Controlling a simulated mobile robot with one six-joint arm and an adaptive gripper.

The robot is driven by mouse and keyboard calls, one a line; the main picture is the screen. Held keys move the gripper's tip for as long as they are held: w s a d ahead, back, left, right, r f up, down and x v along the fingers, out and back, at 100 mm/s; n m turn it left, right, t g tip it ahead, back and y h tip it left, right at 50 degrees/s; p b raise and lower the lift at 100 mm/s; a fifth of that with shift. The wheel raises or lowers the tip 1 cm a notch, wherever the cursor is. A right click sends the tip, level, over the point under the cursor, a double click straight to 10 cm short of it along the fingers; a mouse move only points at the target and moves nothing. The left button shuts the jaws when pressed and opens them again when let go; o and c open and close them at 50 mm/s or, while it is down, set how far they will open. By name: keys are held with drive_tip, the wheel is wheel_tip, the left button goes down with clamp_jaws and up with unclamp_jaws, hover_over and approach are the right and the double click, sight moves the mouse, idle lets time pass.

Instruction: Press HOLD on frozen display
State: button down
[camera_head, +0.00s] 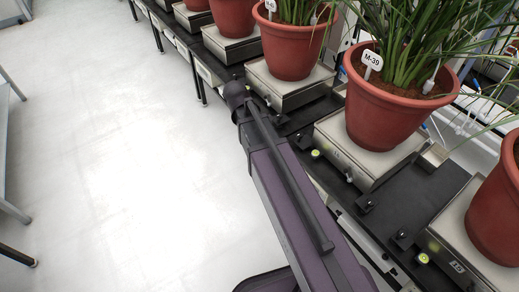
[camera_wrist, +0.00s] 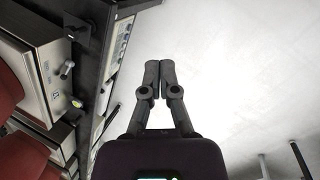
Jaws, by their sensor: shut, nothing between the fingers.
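My gripper (camera_wrist: 161,68) is shut and empty in the wrist view, its two dark fingers together over the pale floor. It is apart from the bench front. A pale panel strip (camera_wrist: 117,55) with small dark windows runs along the bench edge to the left of my fingers. In the head view similar pale panels (camera_head: 206,75) show under the bench's front edge, partly behind my purple arm. I cannot read any display or make out a HOLD button, and I cannot tell which display is frozen.
Weighing platforms (camera_head: 330,135) stand in a row on the dark bench (camera_head: 400,204), bearing red plant pots (camera_head: 385,112). One pot has a tag reading M-39 (camera_head: 372,60). Small posts and yellow-green levels (camera_head: 423,258) stick up near the edge.

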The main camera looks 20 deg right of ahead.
drive_tip(key=w+a+f+n+h+b, duration=0.1)
drive_tip(key=w+f+n+b, duration=0.3)
drive_tip(key=f+b, duration=0.4)
drive_tip(key=w+f+n+t+h+b, duration=0.1)
drive_tip(key=w+f+n+h+b, duration=0.1)
drive_tip(key=w+f+n+b, duration=0.2)
drive_tip(key=w+a+f+n+t+h+b, duration=0.1)
drive_tip(key=w+f+n+b, duration=0.3)
drive_tip(key=w+f+b, duration=0.4)
drive_tip(key=shift+w+a+f+n+h+b, duration=0.15)
drive_tip(key=shift+a+f+n+h+b, duration=0.2)
drive_tip(key=shift+f+b, duration=3.25)
drive_tip(key=shift+d+r+b, duration=0.1)
drive_tip(key=shift+r+b, duration=0.65)
drive_tip(key=shift+b, duration=0.2)
drive_tip(key=d+r+b+x, duration=0.2)
drive_tip(key=b+x, duration=0.4)
drive_tip(key=x, duration=0.6)
drive_tip(key=shift+w+d+b, duration=0.2)
drive_tip(key=shift+w+b, duration=0.2)
drive_tip(key=shift+w, duration=0.05)
